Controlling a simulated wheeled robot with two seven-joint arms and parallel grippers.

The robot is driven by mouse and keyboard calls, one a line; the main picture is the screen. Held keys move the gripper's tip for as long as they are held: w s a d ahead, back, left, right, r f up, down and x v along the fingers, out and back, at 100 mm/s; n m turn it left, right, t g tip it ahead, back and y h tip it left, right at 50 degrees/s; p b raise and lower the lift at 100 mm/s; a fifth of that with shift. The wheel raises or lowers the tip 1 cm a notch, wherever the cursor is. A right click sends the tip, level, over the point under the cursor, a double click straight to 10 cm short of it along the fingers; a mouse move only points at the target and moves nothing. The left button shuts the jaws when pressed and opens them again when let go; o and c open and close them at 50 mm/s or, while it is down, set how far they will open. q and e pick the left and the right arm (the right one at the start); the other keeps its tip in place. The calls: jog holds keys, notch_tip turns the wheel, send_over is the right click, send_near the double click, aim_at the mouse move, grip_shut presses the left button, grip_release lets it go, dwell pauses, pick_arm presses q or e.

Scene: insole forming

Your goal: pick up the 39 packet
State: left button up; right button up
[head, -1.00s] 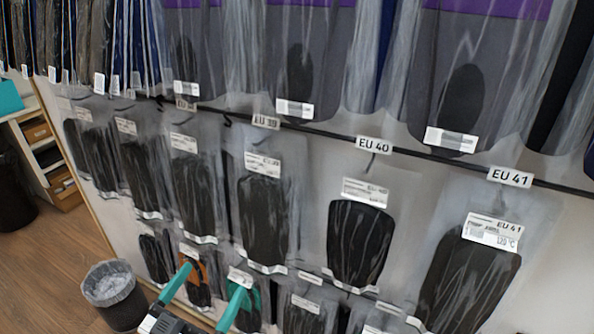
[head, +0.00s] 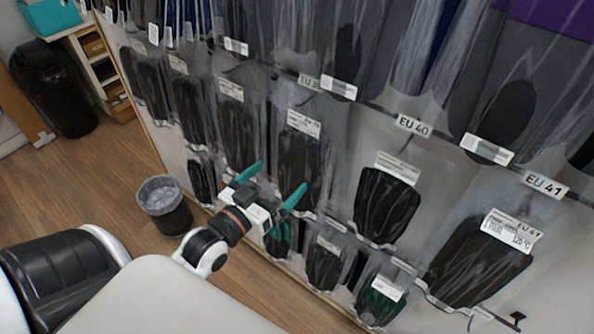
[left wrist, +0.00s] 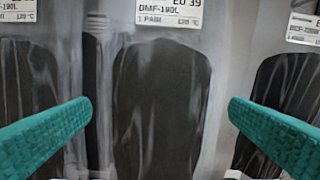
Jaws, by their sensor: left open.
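The 39 packet (head: 298,157) is a clear bag with a black insole and a white label, hanging on the wall rack left of the EU 40 packet. In the left wrist view the packet (left wrist: 157,108) fills the middle, with "EU 39" on its label. My left gripper (head: 272,184) is open, its two green fingers pointing at the rack in front of the packet's lower part. In the left wrist view its fingers (left wrist: 157,112) stand apart, one either side of the insole. Nothing is held between them. My right gripper is not in view.
Neighbouring packets hang close on both sides, including the EU 40 packet (head: 385,205) and the EU 41 packet (head: 480,262). A lower row (head: 325,265) hangs beneath. A lined bin (head: 164,205) stands on the wooden floor at left.

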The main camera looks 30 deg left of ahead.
aim_at(294, 164)
pick_arm(q)
jog(key=w, duration=0.1)
jog(key=w+p, duration=0.1)
jog(key=w, duration=0.3)
jog(key=shift+w+d+f, duration=0.1)
jog(key=shift+w+d, duration=0.05)
jog(key=shift+d, duration=0.1)
jog(key=c, duration=1)
jog(key=shift+c, duration=0.2)
